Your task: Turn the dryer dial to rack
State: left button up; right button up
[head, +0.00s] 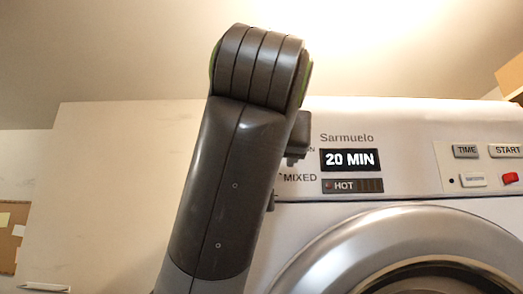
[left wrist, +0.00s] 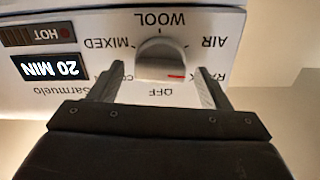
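The dryer dial (left wrist: 162,60) is a round grey knob on the white panel, seen upside down in the left wrist view. Its red mark points to the lower right of that picture, between OFF and the partly covered RACK label (left wrist: 213,78). I cannot tell whether it lines up exactly with RACK. My left gripper (left wrist: 157,72) is open, with one finger on each side of the dial and a visible gap to it. In the head view my left arm hides the dial, and only a bit of the gripper (head: 298,143) shows. My right gripper is not in view.
The dryer panel's display (head: 350,160) reads 20 MIN, with a HOT indicator (head: 352,186) below it. TIME (head: 466,151) and START (head: 505,151) buttons and a red switch (head: 510,178) sit at the right. The round door (head: 340,250) is below.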

pick_arm(q)
jog(key=c, duration=0.9)
jog(key=shift+o, duration=0.2)
jog(key=m+b, duration=0.4)
jog(key=shift+m, duration=0.4)
jog(key=o, duration=1)
jog(key=s+b, duration=1)
jog(key=s, duration=0.7)
jog(key=shift+s, duration=0.2)
